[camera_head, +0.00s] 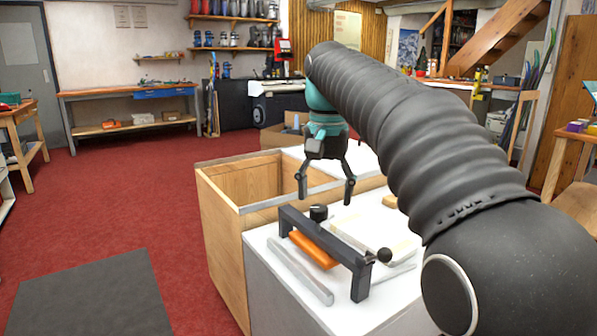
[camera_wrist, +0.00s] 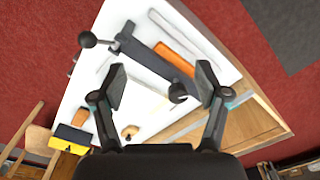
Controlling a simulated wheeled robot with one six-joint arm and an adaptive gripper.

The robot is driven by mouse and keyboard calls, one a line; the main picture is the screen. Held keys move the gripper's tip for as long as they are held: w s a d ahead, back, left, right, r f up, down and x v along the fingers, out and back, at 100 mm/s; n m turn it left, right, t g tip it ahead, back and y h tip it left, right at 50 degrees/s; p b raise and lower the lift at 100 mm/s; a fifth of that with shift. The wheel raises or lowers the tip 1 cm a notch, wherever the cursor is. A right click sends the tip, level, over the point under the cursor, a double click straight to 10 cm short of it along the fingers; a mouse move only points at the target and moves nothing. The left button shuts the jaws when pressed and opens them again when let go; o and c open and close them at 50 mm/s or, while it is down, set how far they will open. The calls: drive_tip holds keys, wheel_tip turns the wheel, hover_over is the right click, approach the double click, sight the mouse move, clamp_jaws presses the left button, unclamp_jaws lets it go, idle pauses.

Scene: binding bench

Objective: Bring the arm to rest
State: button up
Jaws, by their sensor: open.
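My gripper (camera_head: 324,194) hangs from my arm above the white bench top (camera_head: 262,262), fingers pointing down and spread apart. Nothing is between them. In the wrist view the open fingers (camera_wrist: 162,78) frame part of the bench below, with a black press (camera_wrist: 150,60) between and beyond the tips. In the head view my gripper is behind and above the black press frame (camera_head: 318,240), apparently apart from it. My dark ribbed arm crosses the right half of that view and hides part of the bench.
An orange block (camera_head: 314,250) lies under the press bar. A pale metal bar (camera_head: 300,272) lies in front of it, and a cream slab (camera_head: 372,232) behind. An open wooden bin (camera_head: 222,215) adjoins the bench.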

wheel_tip(320, 180, down, 10)
drive_tip(key=d+n+t, duration=0.2)
drive_tip(key=n, duration=0.1)
drive_tip(key=s+d+f+t, duration=0.1)
drive_tip(key=s+d+f, duration=0.2)
drive_tip(key=s, duration=0.4)
drive_tip(key=s+d+f+t, duration=0.1)
drive_tip(key=s+d+f, duration=0.2)
drive_tip(key=s, duration=0.5)
drive_tip(key=s+d+f+t, duration=0.1)
drive_tip(key=s+d+f, duration=0.1)
drive_tip(key=s, duration=0.6)
drive_tip(key=shift+s+d+f, duration=0.2)
drive_tip(key=shift+d+f, duration=0.2)
drive_tip(key=shift+f, duration=0.35)
